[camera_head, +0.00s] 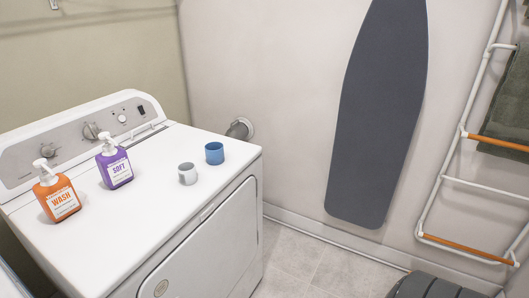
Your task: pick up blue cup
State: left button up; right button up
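The blue cup (214,153) stands upright on the white top of the washing machine (150,205), close to the right edge. A grey-white cup (187,174) stands just left of it and nearer to me, a small gap apart. Neither of my grippers shows in the head view, so I cannot see whether they are open or shut.
A purple SOFT pump bottle (116,168) and an orange WASH pump bottle (59,196) stand left on the machine. The control panel (80,135) rises along its back. An ironing board (380,120) hangs on the wall; a towel rack (455,170) is at right.

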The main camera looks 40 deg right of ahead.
aim_at(215, 154)
jog(key=z, duration=1)
